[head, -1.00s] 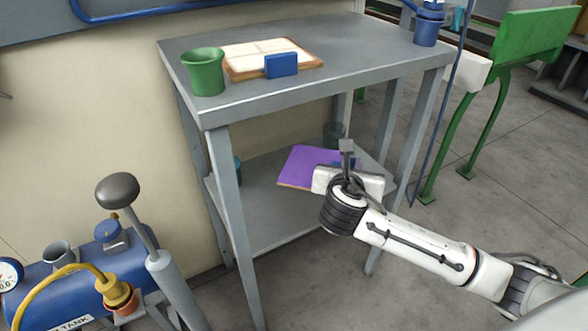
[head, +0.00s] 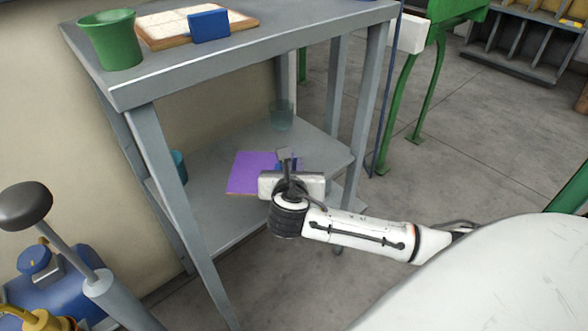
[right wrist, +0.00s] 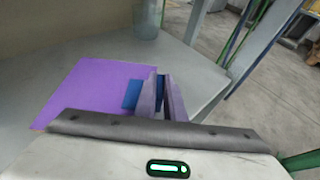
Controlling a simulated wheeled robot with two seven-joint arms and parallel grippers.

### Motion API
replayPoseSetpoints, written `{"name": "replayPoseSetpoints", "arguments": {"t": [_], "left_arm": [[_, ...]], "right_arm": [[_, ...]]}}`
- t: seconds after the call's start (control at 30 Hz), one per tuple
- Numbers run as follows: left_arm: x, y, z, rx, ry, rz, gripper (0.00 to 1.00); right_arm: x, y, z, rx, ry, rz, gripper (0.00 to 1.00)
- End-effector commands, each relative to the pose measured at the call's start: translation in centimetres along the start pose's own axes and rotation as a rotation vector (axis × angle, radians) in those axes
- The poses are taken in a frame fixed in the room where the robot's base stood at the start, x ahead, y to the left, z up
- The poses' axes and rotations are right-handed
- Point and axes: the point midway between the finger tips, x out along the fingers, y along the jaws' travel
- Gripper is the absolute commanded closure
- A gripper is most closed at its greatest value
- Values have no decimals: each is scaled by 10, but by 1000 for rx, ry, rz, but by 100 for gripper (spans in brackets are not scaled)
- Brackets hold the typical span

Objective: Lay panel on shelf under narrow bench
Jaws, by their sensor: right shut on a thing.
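The narrow bench (head: 240,48) is grey metal, with a lower shelf (head: 215,215) beneath its top. A flat purple panel (head: 248,172) with a blue block on it is over the shelf, under the benchtop. It also shows in the right wrist view (right wrist: 85,88), lying about level; I cannot tell whether it touches the shelf. My right gripper (head: 286,160) reaches in from the right and is shut on the panel's blue block (right wrist: 132,94). Its fingers (right wrist: 162,95) partly hide the block, and the wrist hides the panel's near edge. My left gripper is out of view.
A clear cup (head: 281,115) stands behind the panel on the shelf, and a teal object (head: 178,166) sits at its left. A green cup (head: 110,40) and a tan-edged board (head: 165,28) with a blue block are on the benchtop. Bench legs flank the shelf.

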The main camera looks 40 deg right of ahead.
Motion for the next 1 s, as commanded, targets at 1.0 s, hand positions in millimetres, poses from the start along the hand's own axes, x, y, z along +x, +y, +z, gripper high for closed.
{"name": "replayPoseSetpoints", "arguments": {"t": [1.0], "left_arm": [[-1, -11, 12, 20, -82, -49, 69]], "right_arm": [[-50, 1, 5, 0, 4, 3, 72]]}}
